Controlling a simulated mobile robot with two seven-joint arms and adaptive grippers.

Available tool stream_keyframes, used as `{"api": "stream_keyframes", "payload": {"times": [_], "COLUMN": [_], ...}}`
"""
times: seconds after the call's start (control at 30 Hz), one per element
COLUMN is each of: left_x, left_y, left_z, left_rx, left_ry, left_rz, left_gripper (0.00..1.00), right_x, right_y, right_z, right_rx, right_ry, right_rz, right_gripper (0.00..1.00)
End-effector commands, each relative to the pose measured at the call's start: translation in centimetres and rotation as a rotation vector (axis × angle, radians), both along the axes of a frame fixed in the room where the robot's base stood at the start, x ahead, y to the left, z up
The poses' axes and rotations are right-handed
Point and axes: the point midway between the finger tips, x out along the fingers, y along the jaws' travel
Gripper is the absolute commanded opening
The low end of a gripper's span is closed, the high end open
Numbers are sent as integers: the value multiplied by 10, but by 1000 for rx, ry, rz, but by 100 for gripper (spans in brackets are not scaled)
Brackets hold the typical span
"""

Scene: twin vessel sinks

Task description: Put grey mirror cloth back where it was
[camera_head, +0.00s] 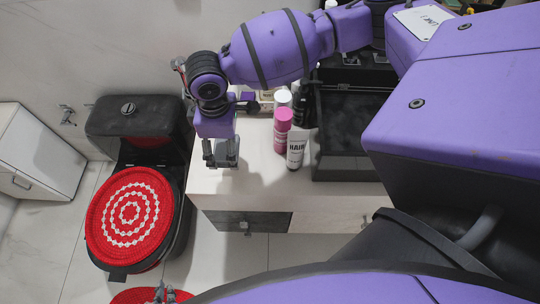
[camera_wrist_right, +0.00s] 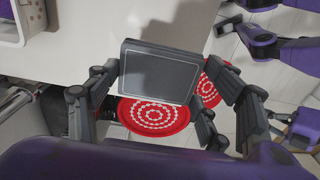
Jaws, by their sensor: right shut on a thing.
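The grey mirror cloth (camera_wrist_right: 158,72) is a flat dark grey rectangle with a thin pale outline. In the right wrist view it stands between the fingers of my right gripper (camera_wrist_right: 155,108), which is shut on it. In the head view my right gripper (camera_head: 221,152) is over the front left corner of the white counter (camera_head: 245,178), with the grey cloth (camera_head: 228,150) at its fingertips. I cannot tell whether the cloth touches the counter. My left gripper (camera_head: 165,293) shows only as small grey fingertips at the bottom edge, over a red mat; its opening is unclear.
A pink can (camera_head: 282,125) and a white HAIR bottle (camera_head: 297,150) stand right of my right gripper. A black toilet with a red and white cover (camera_head: 130,213) is to the left. The counter's front strip is clear.

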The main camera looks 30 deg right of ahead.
Motion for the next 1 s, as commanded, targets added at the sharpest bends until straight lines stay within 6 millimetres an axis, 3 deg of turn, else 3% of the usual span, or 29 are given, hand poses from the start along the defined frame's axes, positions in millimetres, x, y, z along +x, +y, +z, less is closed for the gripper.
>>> {"api": "stream_keyframes", "payload": {"times": [0.23,0.47,0.67,1.0], "left_x": [-2,-2,-4,-2], "left_y": [2,2,2,0], "left_z": [-4,-5,-7,-6], "left_rx": [4,6,5,-2], "left_ry": [6,5,9,5], "left_rz": [-3,-3,-1,8], "left_gripper": [0,0,0,0], "right_x": [-1,-1,-1,0], "right_y": [-1,-1,-1,-1], "right_z": [-46,-65,-93,-97], "right_rx": [-1,-1,-2,0], "right_ry": [7,4,5,2], "right_rz": [0,0,0,0], "right_gripper": [52,52,52,52]}}
